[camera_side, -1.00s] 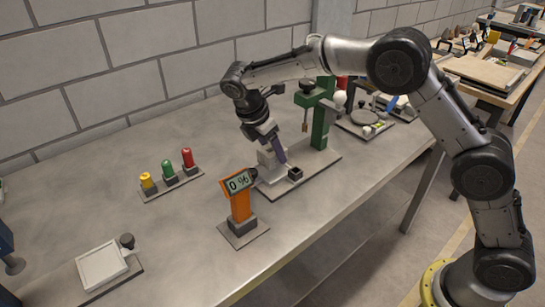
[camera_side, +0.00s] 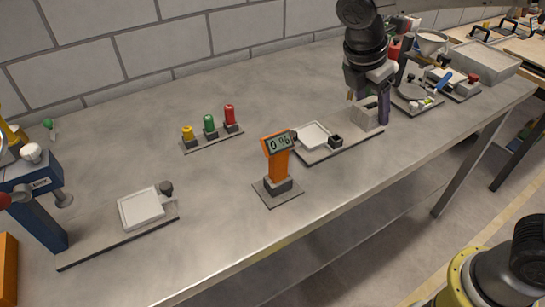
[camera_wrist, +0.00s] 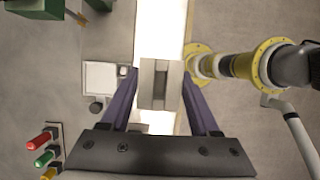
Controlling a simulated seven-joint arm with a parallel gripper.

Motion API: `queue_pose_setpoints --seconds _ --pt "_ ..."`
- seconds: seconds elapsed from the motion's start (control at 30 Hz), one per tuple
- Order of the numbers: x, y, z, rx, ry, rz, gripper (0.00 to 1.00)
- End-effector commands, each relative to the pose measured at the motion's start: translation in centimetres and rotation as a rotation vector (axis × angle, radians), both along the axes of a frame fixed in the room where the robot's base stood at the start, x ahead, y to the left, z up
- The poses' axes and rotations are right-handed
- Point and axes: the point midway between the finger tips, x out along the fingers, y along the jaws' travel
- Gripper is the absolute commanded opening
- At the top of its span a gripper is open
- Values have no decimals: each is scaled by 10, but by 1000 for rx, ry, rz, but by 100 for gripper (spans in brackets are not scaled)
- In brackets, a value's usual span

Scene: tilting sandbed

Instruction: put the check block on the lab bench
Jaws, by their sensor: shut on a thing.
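The check block (camera_side: 362,114) is a pale grey block. My gripper (camera_side: 372,108) is shut on it, with a purple finger on its near right side in the side view. In the wrist view the block (camera_wrist: 153,85) sits between the two purple fingers of my gripper (camera_wrist: 158,90). In the side view it appears over or beside the right end of the base plate carrying a white square pan (camera_side: 313,134); its exact height is unclear. The lab bench (camera_side: 230,80) is a long grey top.
An orange display stand (camera_side: 277,165) reads 0 %. Yellow, green and red lamps (camera_side: 210,127) stand behind it. Another white pan (camera_side: 140,208) and a blue stand (camera_side: 38,205) are at left. Clutter (camera_side: 430,90) lies at right. Bare bench lies between the lamps and back wall.

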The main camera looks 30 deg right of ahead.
Motion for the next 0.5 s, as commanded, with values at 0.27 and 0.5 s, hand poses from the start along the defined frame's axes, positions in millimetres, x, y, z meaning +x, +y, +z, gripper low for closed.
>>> queue_pose_setpoints --seconds 0.27,0.5 --pt "-1 54 -6 0 -1 390 0" --pt "-19 146 -14 -1 -4 1070 0"
